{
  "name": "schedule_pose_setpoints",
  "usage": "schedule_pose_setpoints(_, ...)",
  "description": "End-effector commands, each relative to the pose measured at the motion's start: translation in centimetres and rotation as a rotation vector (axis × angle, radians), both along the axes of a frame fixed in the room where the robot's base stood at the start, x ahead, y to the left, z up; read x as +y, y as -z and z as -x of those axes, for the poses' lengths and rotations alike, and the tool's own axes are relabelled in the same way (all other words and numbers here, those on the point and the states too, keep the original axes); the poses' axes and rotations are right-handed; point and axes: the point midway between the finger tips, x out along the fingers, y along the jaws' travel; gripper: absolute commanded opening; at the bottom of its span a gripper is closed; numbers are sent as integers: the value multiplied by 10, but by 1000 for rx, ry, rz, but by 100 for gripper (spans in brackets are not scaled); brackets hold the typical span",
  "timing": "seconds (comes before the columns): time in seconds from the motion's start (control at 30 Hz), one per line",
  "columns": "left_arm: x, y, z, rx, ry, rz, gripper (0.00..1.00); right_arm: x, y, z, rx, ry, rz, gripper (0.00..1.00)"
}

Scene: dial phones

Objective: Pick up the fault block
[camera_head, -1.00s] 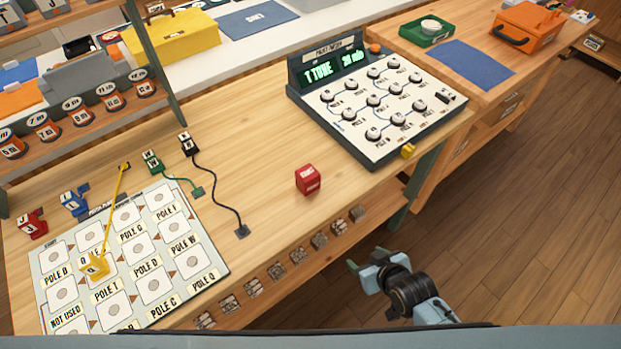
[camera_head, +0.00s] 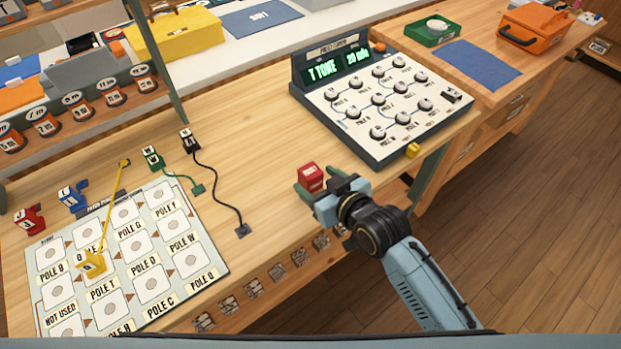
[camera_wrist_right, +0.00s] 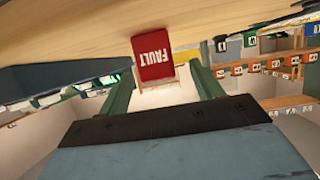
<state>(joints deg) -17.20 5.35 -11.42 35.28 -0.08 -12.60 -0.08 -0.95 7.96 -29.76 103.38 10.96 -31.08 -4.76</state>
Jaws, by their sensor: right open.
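The fault block (camera_head: 311,176) is a small red block with white lettering. It stands on the wooden table near its front edge. In the right wrist view the fault block (camera_wrist_right: 153,57) reads "FAULT" and shows between and beyond the two green fingers. My right gripper (camera_head: 317,193) is open, with its green fingers at the near side of the block; I cannot tell whether they touch it. The right gripper (camera_wrist_right: 160,88) is empty in the wrist view. My left gripper is not in view.
A tester panel with knobs (camera_head: 385,105) stands behind the block to the right. A pole board (camera_head: 205,262) with a yellow plug (camera_head: 92,263) lies to the left. A black cable (camera_head: 216,190) lies left of the block. Bare table surrounds the block.

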Motion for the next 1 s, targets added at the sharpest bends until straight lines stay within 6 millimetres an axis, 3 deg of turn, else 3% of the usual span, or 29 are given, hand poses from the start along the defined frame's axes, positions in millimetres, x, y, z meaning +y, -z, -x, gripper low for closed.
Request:
schedule_pose_setpoints(0.4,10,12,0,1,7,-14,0,23,13,-41,0,0,0,65)
schedule_pose_setpoints(0.73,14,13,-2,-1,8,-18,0,27,14,-46,0,1,0,65)
schedule_pose_setpoints(1.0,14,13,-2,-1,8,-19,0,26,15,-46,1,1,1,30)
